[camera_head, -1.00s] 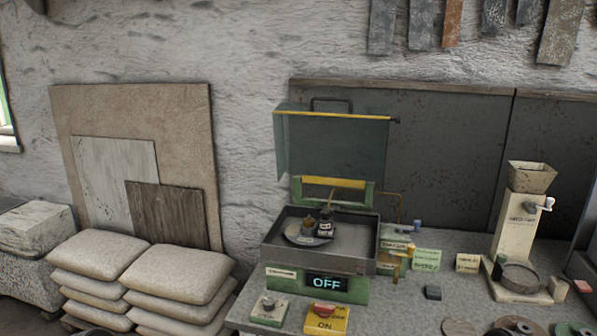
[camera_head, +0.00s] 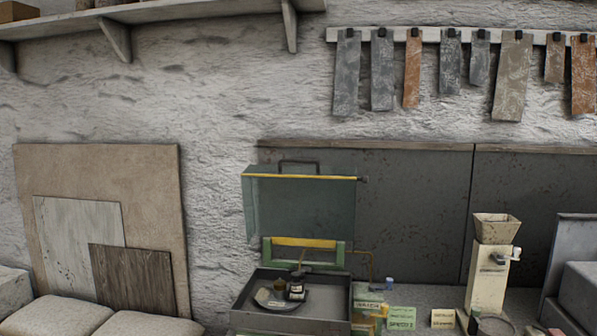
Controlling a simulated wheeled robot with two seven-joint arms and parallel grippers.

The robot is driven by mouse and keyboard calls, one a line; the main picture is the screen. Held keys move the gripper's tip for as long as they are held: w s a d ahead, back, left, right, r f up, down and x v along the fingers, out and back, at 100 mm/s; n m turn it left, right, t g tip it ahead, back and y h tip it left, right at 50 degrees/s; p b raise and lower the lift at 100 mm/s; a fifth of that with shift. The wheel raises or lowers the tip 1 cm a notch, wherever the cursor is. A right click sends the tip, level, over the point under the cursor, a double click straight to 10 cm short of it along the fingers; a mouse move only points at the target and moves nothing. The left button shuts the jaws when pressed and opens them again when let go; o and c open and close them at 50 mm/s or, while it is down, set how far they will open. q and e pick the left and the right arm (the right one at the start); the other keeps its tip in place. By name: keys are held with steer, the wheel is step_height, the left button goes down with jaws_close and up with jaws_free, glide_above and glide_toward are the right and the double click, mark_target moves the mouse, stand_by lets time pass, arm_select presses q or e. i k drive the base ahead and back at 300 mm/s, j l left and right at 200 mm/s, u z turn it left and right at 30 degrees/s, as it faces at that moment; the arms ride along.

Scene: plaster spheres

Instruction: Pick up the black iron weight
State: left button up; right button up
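I cannot pick out the black iron weight for certain. A small dark object with a white label (camera_head: 297,291) stands on a round plate inside the open tray of a machine (camera_head: 335,327). I cannot tell if it is the weight. A small brownish item (camera_head: 279,285) is beside it on the plate. Neither of my grippers is in view.
The machine's greenish lid (camera_head: 300,212) is raised behind the tray. Small cards (camera_head: 402,318) and a hopper device (camera_head: 487,265) stand on the bench to the right. Sacks (camera_head: 55,317) lie at lower left. Strips (camera_head: 410,72) hang from a rail above.

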mark_target(297, 285)
steer(key=j+z, duration=0.1)
steer(key=z, duration=0.35)
steer(key=i+j+z, duration=0.1)
steer(key=z, duration=0.3)
steer(key=j+z, duration=0.15)
steer(key=z, duration=0.3)
steer(key=j+z, duration=0.15)
steer(key=z, duration=0.25)
steer(key=j+z, duration=0.1)
steer(key=z, duration=0.35)
steer(key=k+j+z, duration=0.4)
steer(key=j, duration=0.35)
steer(key=k+j+z, duration=0.4)
steer(key=j, duration=0.2)
steer(key=k+j+z, duration=0.35)
steer(key=k+j, duration=0.65)
steer(key=k, duration=0.25)
